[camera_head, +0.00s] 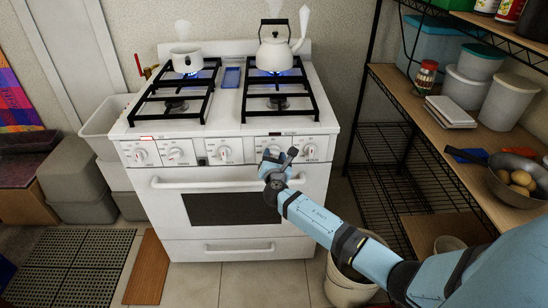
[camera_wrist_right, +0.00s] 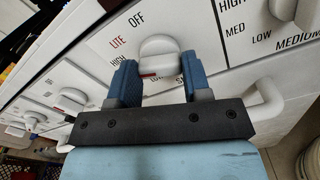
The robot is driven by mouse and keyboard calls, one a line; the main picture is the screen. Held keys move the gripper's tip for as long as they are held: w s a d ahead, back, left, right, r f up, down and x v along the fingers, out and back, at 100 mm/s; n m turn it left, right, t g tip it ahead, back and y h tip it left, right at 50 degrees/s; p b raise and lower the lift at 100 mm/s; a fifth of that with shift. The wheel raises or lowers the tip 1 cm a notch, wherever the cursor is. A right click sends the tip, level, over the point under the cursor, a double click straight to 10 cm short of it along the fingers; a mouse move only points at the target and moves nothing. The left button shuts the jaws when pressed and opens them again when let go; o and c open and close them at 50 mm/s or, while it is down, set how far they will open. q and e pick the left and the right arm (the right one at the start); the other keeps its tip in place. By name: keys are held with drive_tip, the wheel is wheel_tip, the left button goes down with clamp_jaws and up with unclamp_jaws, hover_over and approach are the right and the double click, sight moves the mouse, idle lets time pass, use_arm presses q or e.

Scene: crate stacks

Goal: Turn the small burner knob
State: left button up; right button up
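The white stove (camera_head: 230,170) has a front panel with several white knobs. My right gripper (camera_head: 281,158) is at the panel, in front of the second knob from the right (camera_head: 269,151), partly hiding it. In the right wrist view, a white knob (camera_wrist_right: 158,52) with a red mark at its lower edge lies between the two blue fingers of the gripper (camera_wrist_right: 158,78). The fingers are apart, one on each side; I cannot tell whether they touch it. "LITE", "OFF" and "HIGH" are printed around it. My left gripper is not in view.
A pot (camera_head: 187,59) and a kettle (camera_head: 274,48) stand over blue flames on the back burners. The oven handle (camera_head: 220,183) juts out below the knobs. A shelf (camera_head: 440,120) with containers and a pan (camera_head: 521,179) stands at the right.

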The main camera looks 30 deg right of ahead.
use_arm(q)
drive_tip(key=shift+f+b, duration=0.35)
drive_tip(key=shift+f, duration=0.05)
use_arm(e)
drive_tip(key=shift+f+m, duration=0.1)
drive_tip(key=shift+m, duration=0.3)
drive_tip(key=shift+f+m+b, duration=0.1)
drive_tip(key=shift+m+b, duration=0.75)
drive_tip(key=shift+m, duration=0.25)
drive_tip(key=m+b, duration=0.6)
drive_tip(key=m, duration=0.3)
drive_tip(key=shift+b, duration=0.3)
drive_tip(key=shift+m+b, duration=0.3)
drive_tip(key=shift+m, duration=0.3)
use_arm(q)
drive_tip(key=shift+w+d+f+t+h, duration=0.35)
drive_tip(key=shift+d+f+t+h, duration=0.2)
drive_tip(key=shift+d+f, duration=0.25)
use_arm(e)
drive_tip(key=shift+m, duration=0.4)
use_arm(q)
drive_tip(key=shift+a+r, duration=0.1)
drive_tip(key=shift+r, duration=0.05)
